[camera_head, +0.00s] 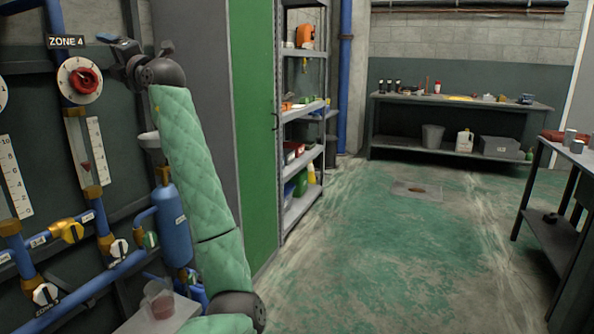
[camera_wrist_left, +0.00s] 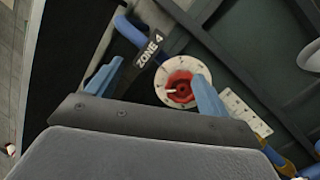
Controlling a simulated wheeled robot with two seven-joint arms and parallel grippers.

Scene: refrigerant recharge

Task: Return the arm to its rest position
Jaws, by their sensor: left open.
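My left arm, in a green quilted sleeve, rises from the bottom of the head view to the left wall. My left gripper (camera_head: 119,43) is at the upper left, beside the Zone 4 dial. In the left wrist view its two blue fingers (camera_wrist_left: 155,88) are spread apart with nothing between them in contact. The Zone 4 dial (camera_head: 70,90) is a round white plate with a red knob (camera_head: 86,80); the knob also shows beyond the fingers in the left wrist view (camera_wrist_left: 180,88). The gripper appears apart from it. My right gripper is not in view.
A Zone 4 sign (camera_head: 66,41) hangs above the dial. Blue pipes with valves (camera_head: 68,230) and a blue cylinder (camera_head: 173,222) line the left wall. A green cabinet (camera_head: 252,130) and a shelf rack (camera_head: 304,104) stand beyond my arm. The floor (camera_head: 390,255) is mostly clear.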

